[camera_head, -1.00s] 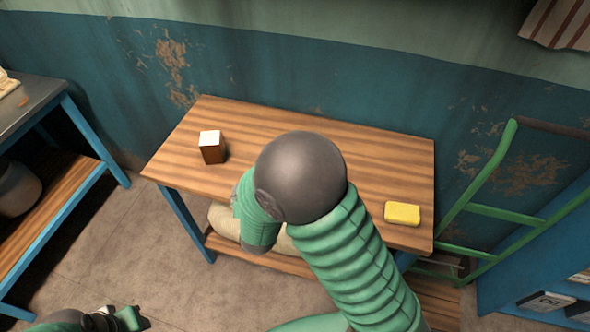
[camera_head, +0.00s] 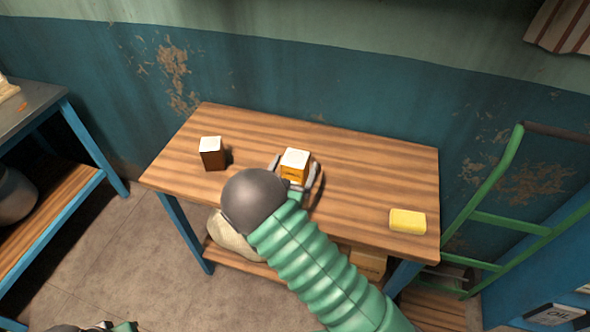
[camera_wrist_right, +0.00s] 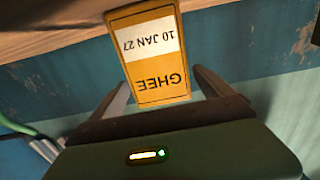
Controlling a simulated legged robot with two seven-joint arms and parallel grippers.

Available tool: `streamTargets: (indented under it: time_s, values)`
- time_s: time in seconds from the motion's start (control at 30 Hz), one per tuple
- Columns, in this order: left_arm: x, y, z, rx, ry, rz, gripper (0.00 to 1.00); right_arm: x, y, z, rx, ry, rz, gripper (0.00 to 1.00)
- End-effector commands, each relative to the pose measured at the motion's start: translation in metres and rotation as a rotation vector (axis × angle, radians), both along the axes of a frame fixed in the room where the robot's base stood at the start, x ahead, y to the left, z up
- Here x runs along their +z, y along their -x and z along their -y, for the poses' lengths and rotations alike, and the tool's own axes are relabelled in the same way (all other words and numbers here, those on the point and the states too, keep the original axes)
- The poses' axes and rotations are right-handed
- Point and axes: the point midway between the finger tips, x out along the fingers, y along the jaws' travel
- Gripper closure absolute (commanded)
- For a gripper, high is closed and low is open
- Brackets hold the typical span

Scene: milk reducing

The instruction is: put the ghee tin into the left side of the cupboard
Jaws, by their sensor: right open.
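The ghee tin (camera_head: 295,158) is a small orange-yellow box with a white top, standing on the wooden table. In the right wrist view its face (camera_wrist_right: 160,84) reads GHEE and 10 JAN 27, upside down. My right gripper (camera_head: 296,172) is open, with one finger on each side of the tin. The wrist view shows gaps between the fingers and the tin. My left gripper (camera_head: 98,327) is barely in view at the bottom left edge, and its jaws are cut off. I cannot make out the cupboard for certain.
A brown box with a white top (camera_head: 211,150) stands left on the table (camera_head: 375,180). A yellow block (camera_head: 407,221) lies near its right end. A green-framed trolley (camera_head: 510,222) stands at the right. A pale sack (camera_head: 232,238) lies on the table's lower shelf.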

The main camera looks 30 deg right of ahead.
Motion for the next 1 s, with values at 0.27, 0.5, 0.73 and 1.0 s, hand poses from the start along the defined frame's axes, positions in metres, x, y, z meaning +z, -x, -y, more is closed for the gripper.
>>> streamTargets:
  time_s: [0.27,0.5,0.73,1.0]
  values:
    - [0.008,0.0,0.0,0.0,0.0,0.0,0.64,0.005,-0.032,0.033,-0.002,-0.001,0.001,0.09]
    - [0.007,0.0,0.0,0.0,0.0,0.0,0.64,0.004,-0.035,0.036,0.0,0.0,0.0,0.09]
    - [0.007,0.0,0.0,0.0,0.0,0.0,0.64,0.004,-0.035,0.035,0.0,-0.001,0.001,0.38]
    - [0.007,0.0,0.0,0.0,0.0,0.0,0.64,0.004,-0.035,0.035,0.0,-0.001,0.001,0.73]
